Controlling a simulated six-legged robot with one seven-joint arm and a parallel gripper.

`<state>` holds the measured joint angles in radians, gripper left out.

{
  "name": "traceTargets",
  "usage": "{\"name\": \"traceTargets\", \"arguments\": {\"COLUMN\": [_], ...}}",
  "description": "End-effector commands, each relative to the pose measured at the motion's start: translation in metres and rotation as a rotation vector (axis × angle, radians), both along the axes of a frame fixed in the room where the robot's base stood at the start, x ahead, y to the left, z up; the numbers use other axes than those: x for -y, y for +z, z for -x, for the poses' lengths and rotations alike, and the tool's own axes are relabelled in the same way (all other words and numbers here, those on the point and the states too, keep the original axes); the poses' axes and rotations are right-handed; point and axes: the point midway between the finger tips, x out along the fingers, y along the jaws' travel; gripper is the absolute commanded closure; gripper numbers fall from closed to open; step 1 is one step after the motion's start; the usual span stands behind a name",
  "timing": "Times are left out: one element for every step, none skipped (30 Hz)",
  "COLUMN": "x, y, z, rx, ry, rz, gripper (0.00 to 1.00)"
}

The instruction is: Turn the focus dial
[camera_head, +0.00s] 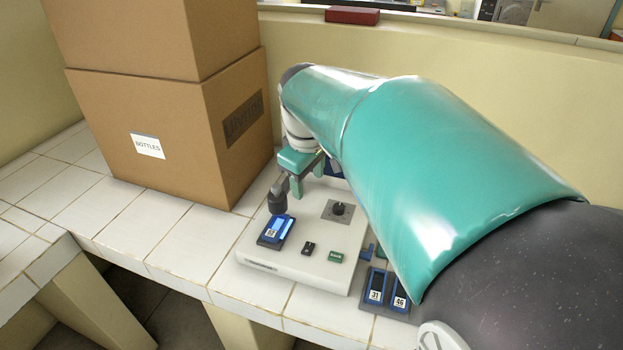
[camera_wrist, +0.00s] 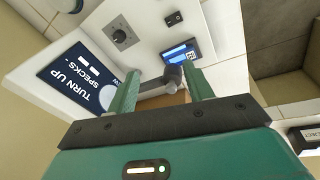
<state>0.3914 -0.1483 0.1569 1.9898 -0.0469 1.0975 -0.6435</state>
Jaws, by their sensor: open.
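The focus dial (camera_head: 339,209) is a black knob on a dark square plate on the white device (camera_head: 318,266); it also shows in the wrist view (camera_wrist: 120,37), upper left, with tick marks around it. My gripper (camera_head: 308,180) is above the back of the device, behind and left of the dial. In the wrist view my gripper (camera_wrist: 161,78) has its two teal fingers apart. A dark cylinder on a grey arm (camera_head: 278,200) shows between the fingers in that view; I cannot tell whether they touch it. The dial appears clear of the fingers.
A blue display (camera_head: 276,230), black switch (camera_head: 308,248) and green button (camera_head: 336,257) are on the device. A sign reading TURN UP SPECKS (camera_wrist: 82,76) stands behind. Cardboard boxes (camera_head: 160,150) stand left; a tray with blue pieces (camera_head: 385,301) lies right.

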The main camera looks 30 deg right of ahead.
Motion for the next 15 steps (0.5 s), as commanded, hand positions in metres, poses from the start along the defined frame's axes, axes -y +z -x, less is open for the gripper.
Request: {"name": "traceTargets", "arguments": {"x": [0.017,0.025,0.037,0.047,0.056,0.069,0.078,0.088,0.098,0.106,0.112,0.120,0.124,0.128,0.131], "y": [-0.006,-0.009,-0.013,-0.016,-0.020,-0.026,-0.030,-0.034,-0.039,-0.043,-0.046,-0.049,-0.052,-0.053,-0.055], "z": [-0.013,-0.020,-0.028,-0.034,-0.040,-0.047,-0.052,-0.057,-0.061,-0.065,-0.067,-0.070,-0.071,-0.072,-0.073], "rx": [-0.034,-0.051,-0.074,-0.091,-0.106,-0.126,-0.138,-0.150,-0.163,-0.171,-0.177,-0.184,-0.188,-0.191,-0.195], "ry": [0.024,0.047,0.078,0.099,0.121,0.150,0.171,0.190,0.217,0.234,0.247,0.265,0.276,0.283,0.293], "rz": [-0.003,-0.004,-0.008,-0.011,-0.016,-0.025,-0.032,-0.040,-0.049,-0.056,-0.063,-0.069,-0.075,-0.078,-0.082], "gripper": [0.49,0.49,0.49,0.49,0.49,0.49,0.49,0.49,0.49,0.49,0.49,0.49,0.49,0.49,0.49]}}
